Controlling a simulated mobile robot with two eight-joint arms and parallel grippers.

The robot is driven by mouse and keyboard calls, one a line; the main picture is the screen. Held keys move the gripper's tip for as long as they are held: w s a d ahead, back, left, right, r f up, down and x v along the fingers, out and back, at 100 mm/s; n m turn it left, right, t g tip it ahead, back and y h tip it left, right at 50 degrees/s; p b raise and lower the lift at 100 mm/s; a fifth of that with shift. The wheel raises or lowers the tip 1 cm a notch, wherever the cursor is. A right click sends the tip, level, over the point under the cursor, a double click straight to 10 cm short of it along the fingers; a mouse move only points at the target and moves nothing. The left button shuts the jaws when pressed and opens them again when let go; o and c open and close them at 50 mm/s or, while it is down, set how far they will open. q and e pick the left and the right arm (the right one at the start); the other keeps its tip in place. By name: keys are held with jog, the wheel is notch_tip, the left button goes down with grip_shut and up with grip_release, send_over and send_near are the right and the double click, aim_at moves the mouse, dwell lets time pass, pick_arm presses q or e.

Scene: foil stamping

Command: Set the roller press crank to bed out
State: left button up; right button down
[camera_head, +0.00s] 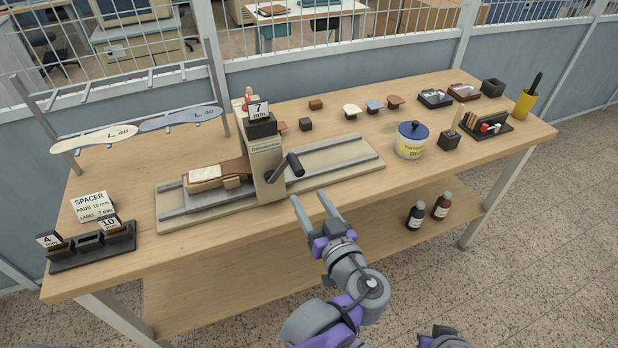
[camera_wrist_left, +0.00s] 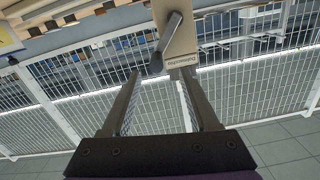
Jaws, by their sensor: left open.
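The roller press (camera_head: 263,162) stands on the workbench, with a beige upright over a base with grey rails. Its dark crank (camera_head: 287,167) sticks out on the near right side of the upright and tilts up to the right. In the left wrist view the crank (camera_wrist_left: 172,38) hangs just beyond the fingertips. A pale block with a brown strip (camera_head: 218,174) lies on the rails left of the upright. My left gripper (camera_head: 311,197) is open and empty, in front of the bench side of the press, apart from the crank.
A 7 mm block (camera_head: 259,118) sits on the press. A spacer rack (camera_head: 92,245) stands front left. A glue pot (camera_head: 411,140), a dark tool block (camera_head: 449,140) and a yellow cup (camera_head: 523,105) stand to the right. The bench front right of the press is clear.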

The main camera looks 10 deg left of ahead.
aim_at(300, 173)
pick_arm(q)
jog(key=shift+t, duration=0.4)
jog(key=x, duration=0.7)
jog(key=p+x, duration=0.1)
jog(key=x, duration=0.2)
jog(key=shift+w+d+r, duration=0.15)
jog(key=shift+w+r, duration=0.2)
jog(key=shift+w, duration=0.1)
grip_shut()
dwell(0.6)
